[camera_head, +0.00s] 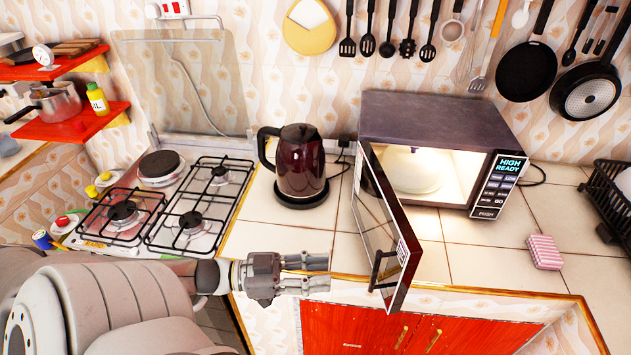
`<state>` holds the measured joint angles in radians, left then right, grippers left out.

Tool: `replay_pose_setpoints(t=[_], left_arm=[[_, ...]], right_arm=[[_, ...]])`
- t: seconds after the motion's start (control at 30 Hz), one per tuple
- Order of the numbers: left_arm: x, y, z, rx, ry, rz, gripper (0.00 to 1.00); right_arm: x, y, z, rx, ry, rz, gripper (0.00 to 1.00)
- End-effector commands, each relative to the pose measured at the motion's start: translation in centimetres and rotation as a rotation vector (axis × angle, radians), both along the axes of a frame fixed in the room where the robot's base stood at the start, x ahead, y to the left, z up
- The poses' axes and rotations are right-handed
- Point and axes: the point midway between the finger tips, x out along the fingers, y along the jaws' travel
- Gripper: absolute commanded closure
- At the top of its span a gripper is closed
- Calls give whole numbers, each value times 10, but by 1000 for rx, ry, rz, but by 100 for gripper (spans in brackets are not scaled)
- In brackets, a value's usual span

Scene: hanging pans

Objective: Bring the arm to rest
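My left arm comes in from the lower left, and its grey gripper (327,273) points right in front of the counter's front edge. The gripper's fingers are apart, with the counter edge showing between them, and they hold nothing. The fingertips are a little left of the microwave's open door (387,230) and do not appear to touch it. The microwave (435,123) stands on the counter, lit inside, with its door swung out toward me. My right gripper is not in view.
A dark red kettle (299,165) stands on the counter behind the gripper. A gas stove (165,205) is at the left. A pink striped sponge (544,252) lies at the right. Pans (526,72) and utensils hang on the back wall. Red cabinet doors (370,325) are below the counter.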

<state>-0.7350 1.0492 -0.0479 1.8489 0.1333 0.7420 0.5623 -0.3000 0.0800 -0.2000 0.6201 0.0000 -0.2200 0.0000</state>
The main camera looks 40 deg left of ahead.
Motion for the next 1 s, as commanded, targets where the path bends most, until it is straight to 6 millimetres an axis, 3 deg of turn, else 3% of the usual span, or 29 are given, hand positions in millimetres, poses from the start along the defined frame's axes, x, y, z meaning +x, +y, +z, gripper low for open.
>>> replay_pose_setpoints(t=[0.67, 0.83, 1.0], left_arm=[[0, 1, -1, 3, 1, 6, 67], [7, -6, -15, 44, 38, 87, 67], [19, -15, -42, 134, 126, 237, 67]], right_arm=[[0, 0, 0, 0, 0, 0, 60], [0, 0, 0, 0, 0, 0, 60], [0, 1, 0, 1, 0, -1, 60]])
